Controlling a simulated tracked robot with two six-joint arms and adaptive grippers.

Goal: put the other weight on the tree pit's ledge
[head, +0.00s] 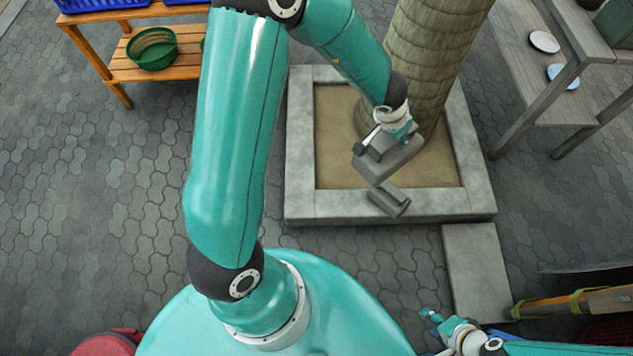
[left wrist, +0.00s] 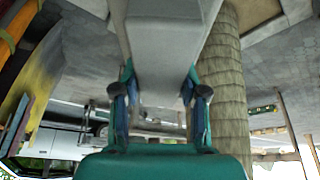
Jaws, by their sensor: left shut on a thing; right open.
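The tree pit (head: 300,150) is a square concrete frame with sandy soil around a thick ringed trunk (head: 425,60). My left gripper (head: 396,128) reaches over the pit, in front of the trunk, and is shut on a grey weight (head: 400,160). The weight's pale flat side also shows between the fingers in the left wrist view (left wrist: 165,45). A darker grey block (head: 389,200) shows just below it, over the pit's front ledge. I cannot tell whether the two touch. My right gripper (head: 440,332) is open and empty at the bottom right, partly seen.
A pale stone slab (head: 478,270) lies in front of the pit's right corner. A wooden rack with a green basket (head: 153,48) stands at the upper left. A bench with two plates (head: 544,41) is at the right. Strapped boards (head: 575,302) lie at the lower right. Paving at left is clear.

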